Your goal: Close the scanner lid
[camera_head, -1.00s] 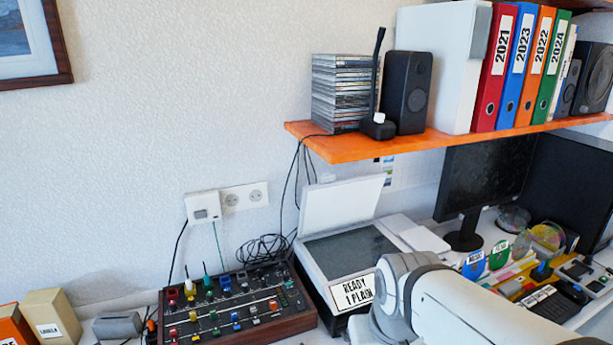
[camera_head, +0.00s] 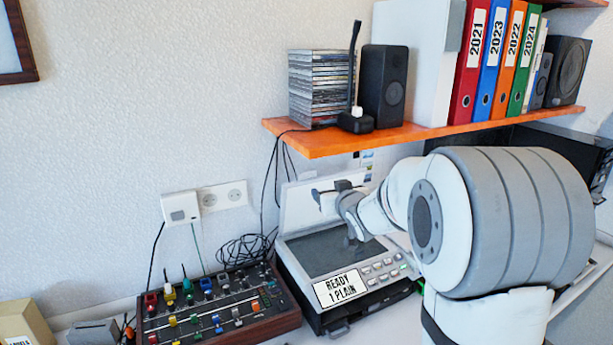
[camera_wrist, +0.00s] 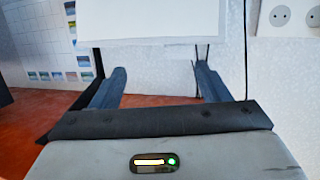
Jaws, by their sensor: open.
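The scanner (camera_head: 322,250) stands on the desk with its dark glass exposed and a "READY 1 PLAIN" label on its front. Its white lid (camera_head: 298,205) is raised steeply at the back, and my gripper hides part of it. My gripper (camera_head: 328,190) is open and empty, near the lid's upper right part. In the wrist view, the lid (camera_wrist: 150,20) shows beyond and between the two fingertips (camera_wrist: 160,70), its edge running across the picture. I cannot tell whether a finger touches it.
The orange shelf (camera_head: 330,142) runs above the scanner, carrying CD cases (camera_head: 318,88), a speaker (camera_head: 384,88) and binders. A knob-covered mixer (camera_head: 215,310) sits left of the scanner. Cables hang behind. My arm covers the desk at the right.

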